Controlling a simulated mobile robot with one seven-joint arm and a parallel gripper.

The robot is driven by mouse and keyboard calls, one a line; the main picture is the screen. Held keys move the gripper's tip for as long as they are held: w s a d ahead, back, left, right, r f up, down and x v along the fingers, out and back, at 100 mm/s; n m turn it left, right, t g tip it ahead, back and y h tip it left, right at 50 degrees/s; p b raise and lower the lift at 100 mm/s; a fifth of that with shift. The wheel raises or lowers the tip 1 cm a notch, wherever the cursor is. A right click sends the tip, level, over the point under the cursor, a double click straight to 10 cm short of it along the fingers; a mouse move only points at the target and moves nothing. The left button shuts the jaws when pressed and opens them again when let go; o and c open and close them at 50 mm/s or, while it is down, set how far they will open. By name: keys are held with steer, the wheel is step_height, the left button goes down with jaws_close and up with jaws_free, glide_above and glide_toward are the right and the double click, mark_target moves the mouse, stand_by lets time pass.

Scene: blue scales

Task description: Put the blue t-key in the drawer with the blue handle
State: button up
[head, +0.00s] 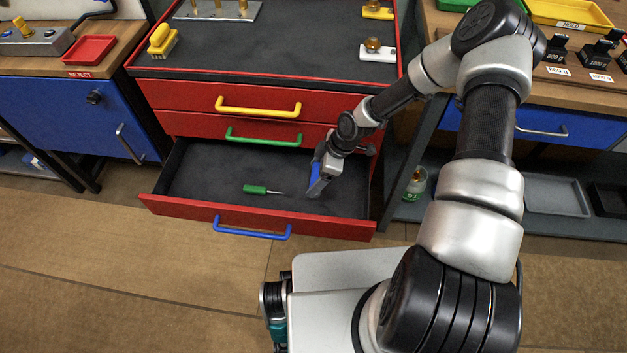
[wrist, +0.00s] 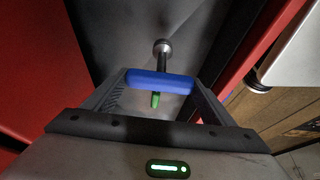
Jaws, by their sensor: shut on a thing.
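The drawer with the blue handle (head: 251,229) is pulled open at the bottom of the red cabinet, and its dark floor shows. My gripper (head: 316,186) reaches into the right half of this drawer, pointing down. In the wrist view, the blue t-key (wrist: 160,82) has its blue bar across between my two fingers, which are shut on it. Its metal shaft with a round end points up in that picture. In the head view, only a blue patch shows at my gripper. I cannot tell whether the key touches the drawer floor.
A green screwdriver (head: 256,189) lies in the open drawer, left of my gripper. The drawers with the green handle (head: 262,137) and yellow handle (head: 258,107) above are shut. The left part of the open drawer is clear.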

steer(key=shift+f, duration=1.3)
steer(key=shift+f+b, duration=0.2)
steer(key=shift+b, duration=0.2)
steer(key=o, duration=1.4)
steer(key=p+v, duration=0.3)
steer(key=v, duration=0.9)
steer(key=shift+r, duration=0.25)
steer(key=shift+a, duration=0.1)
